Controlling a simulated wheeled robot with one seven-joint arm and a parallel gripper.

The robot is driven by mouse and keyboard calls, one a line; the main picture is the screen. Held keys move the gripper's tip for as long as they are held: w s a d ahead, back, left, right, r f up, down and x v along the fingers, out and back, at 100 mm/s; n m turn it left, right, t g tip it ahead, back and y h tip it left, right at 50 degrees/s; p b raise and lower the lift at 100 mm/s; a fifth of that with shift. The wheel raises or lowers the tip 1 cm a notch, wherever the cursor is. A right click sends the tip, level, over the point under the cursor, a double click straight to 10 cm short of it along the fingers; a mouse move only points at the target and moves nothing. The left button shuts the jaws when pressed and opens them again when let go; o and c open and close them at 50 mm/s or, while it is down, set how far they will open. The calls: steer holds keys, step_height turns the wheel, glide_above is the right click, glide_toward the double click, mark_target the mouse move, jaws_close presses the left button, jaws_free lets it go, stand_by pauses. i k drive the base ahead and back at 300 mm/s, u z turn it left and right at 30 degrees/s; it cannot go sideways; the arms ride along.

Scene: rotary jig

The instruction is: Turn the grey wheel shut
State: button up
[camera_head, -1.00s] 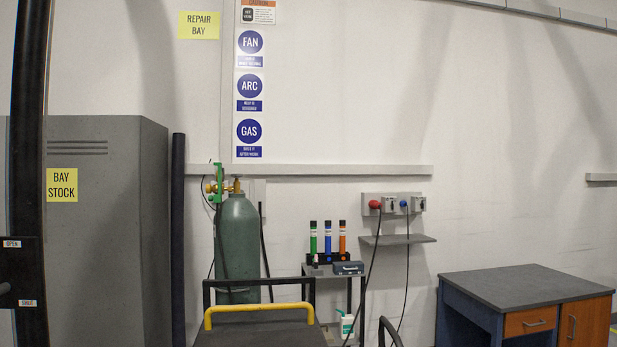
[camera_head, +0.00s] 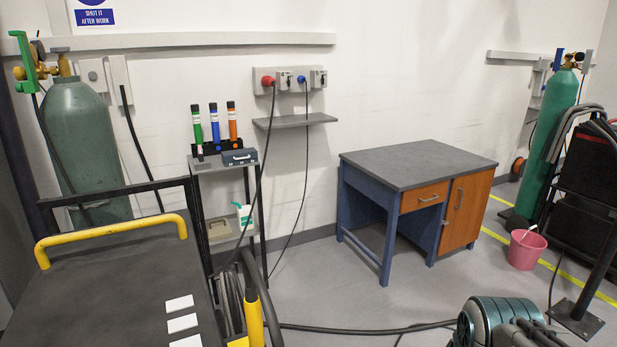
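I cannot pick out a grey wheel in this view. A dark green gas cylinder (camera_head: 85,150) stands upright at the left, with a brass valve and a green fitting (camera_head: 25,62) on top. A brighter green cylinder (camera_head: 545,135) stands at the far right, with brass and blue fittings (camera_head: 570,60) too small to make out. My gripper is not in view.
A dark cart (camera_head: 110,270) with a yellow handle fills the lower left. A blue-framed desk (camera_head: 415,165) stands mid-right. A teal machine (camera_head: 495,318) and cable lie at the front; a pink bucket (camera_head: 525,250) stands right. Floor before the desk is mostly clear.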

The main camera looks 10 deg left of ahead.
mark_target(64, 49)
steer(key=i, duration=3.25)
steer(key=u, duration=3.1)
